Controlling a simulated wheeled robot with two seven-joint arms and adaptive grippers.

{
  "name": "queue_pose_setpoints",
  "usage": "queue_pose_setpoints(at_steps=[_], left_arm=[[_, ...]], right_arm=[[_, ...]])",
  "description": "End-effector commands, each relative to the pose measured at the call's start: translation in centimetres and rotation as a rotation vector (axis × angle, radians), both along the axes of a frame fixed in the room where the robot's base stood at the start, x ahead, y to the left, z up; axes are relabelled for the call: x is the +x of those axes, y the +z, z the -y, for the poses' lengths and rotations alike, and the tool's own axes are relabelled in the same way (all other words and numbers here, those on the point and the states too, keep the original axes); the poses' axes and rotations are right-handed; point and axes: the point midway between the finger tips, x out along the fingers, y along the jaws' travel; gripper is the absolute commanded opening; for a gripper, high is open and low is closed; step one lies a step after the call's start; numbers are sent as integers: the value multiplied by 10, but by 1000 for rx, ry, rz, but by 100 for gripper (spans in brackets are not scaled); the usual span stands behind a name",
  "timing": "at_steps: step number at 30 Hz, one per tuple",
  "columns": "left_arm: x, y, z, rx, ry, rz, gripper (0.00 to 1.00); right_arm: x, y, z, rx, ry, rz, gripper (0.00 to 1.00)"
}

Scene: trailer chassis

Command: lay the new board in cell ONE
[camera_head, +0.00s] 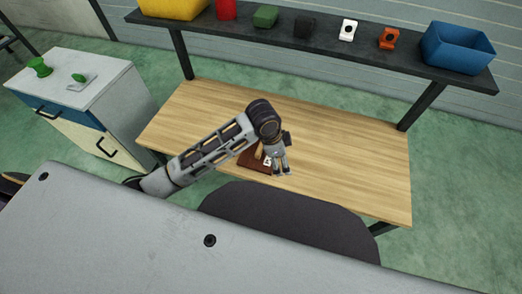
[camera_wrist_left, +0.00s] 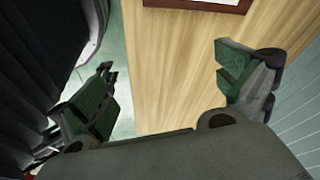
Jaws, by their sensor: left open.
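My left gripper (camera_head: 282,173) is over the wooden table in the head view, fingers pointing down. In the left wrist view my left gripper (camera_wrist_left: 167,72) has its two green-padded fingers wide apart, with nothing between them. A dark red-brown flat piece (camera_head: 247,164) with a white marking lies on the table beside the gripper, partly hidden by my arm. The edge of a red-brown piece with a pale inside (camera_wrist_left: 198,4) shows at the top of the left wrist view. I cannot tell a new board or a cell ONE by any readable label. My right gripper is not in view.
The wooden table (camera_head: 350,170) is mostly bare to the right. Behind it a dark shelf (camera_head: 330,42) holds several small items and a blue bin (camera_head: 456,50). A white cabinet (camera_head: 100,75) with green items stands at the left.

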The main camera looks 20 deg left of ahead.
Motion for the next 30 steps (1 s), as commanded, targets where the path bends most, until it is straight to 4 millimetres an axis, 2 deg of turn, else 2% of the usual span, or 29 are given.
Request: queue_pose_setpoints(at_steps=[14,30], left_arm=[[36,3,-21,130,-209,-24,100],[82,19,-79,270,-341,-82,100]], right_arm=[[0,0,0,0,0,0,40],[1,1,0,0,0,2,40]])
